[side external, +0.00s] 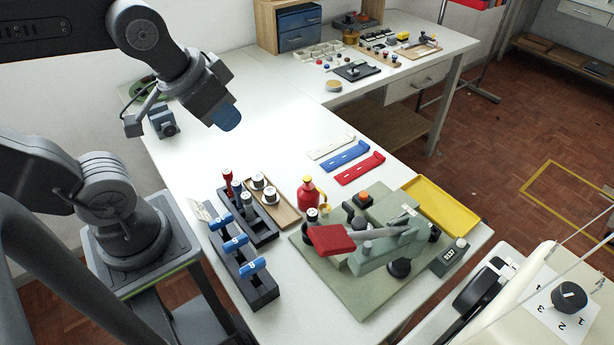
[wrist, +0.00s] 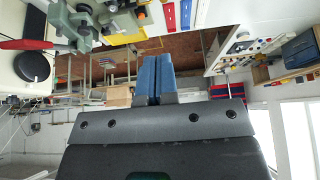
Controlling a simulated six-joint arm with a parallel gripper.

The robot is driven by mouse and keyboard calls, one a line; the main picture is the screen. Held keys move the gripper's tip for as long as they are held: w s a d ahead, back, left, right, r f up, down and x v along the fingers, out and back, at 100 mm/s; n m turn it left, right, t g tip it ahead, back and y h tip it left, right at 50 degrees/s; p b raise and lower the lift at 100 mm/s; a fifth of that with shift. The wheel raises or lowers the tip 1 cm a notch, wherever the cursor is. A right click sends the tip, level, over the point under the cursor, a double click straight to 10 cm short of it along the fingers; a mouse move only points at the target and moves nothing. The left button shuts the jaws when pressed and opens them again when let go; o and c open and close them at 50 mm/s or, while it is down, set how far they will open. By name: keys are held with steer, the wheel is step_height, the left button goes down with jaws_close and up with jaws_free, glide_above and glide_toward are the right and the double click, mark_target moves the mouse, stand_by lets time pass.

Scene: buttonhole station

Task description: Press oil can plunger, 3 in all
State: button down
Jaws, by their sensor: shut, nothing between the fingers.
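The red oil can (side external: 310,194) stands upright on the white table in the side view, just behind the green machine's base. I cannot pick out the oil can in the wrist view.
A green machine (side external: 385,245) with a red lever (side external: 330,239) stands right of the can. A wooden tray (side external: 272,203), a dark rack (side external: 252,221) and blue-handled clamps (side external: 243,256) lie to its left. Red, blue and white strips (side external: 348,155) lie behind. The table's middle is clear.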

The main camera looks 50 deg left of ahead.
steer(key=m+t+h, duration=0.3)
steer(key=m+h, duration=0.1)
steer(key=m, duration=1)
glide_above(307, 180)
step_height(307, 180, down, 10)
steer(key=shift+f, duration=0.2)
steer(key=shift+f, duration=0.1)
steer(key=shift+f, duration=4.3)
